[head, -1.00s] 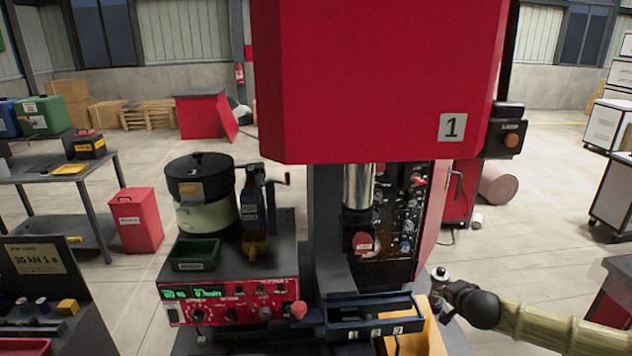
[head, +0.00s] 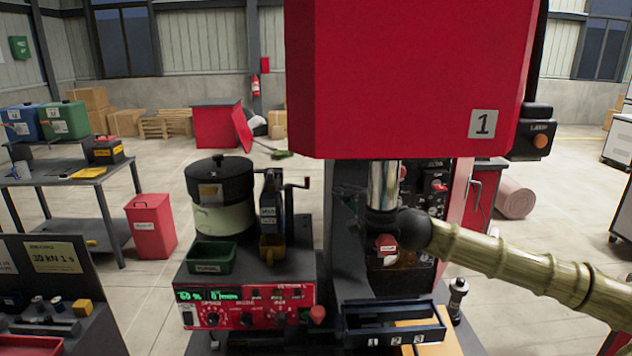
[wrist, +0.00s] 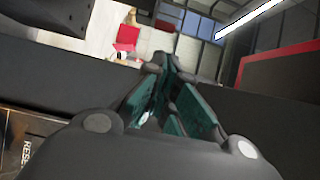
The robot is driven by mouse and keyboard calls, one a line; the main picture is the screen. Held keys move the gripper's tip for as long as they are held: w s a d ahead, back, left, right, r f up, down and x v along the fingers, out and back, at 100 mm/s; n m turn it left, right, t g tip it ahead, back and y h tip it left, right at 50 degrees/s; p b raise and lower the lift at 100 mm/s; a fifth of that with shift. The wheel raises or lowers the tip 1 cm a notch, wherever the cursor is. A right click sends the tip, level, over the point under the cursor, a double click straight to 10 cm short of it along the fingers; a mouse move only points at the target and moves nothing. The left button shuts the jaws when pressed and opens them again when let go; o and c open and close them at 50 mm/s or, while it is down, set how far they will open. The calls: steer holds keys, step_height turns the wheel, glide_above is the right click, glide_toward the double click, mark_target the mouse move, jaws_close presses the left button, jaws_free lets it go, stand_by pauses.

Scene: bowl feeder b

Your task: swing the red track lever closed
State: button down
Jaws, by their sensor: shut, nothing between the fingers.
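The bowl feeder (head: 222,215) stands left of the press in the head view. Beside its dark track unit (head: 270,205) is a thin arm with a dark red handle (head: 306,182). A red knob (head: 317,314) is at the right end of the control panel. I cannot tell for certain which is the track lever or how far it is swung. My gripper (wrist: 170,68) is shut and empty in the wrist view. No lever can be made out in the wrist view.
The red press head (head: 405,80) hangs above my arm, and its steel ram (head: 384,185) is close by. A green tray (head: 212,256) sits in front of the bowl. A dark numbered rack (head: 392,325) is below. Some space shows between feeder and press column.

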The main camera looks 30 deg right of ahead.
steer(key=w, duration=1)
steer(key=shift+p, duration=0.4)
steer(key=shift+a, duration=0.1)
stand_by(0.3)
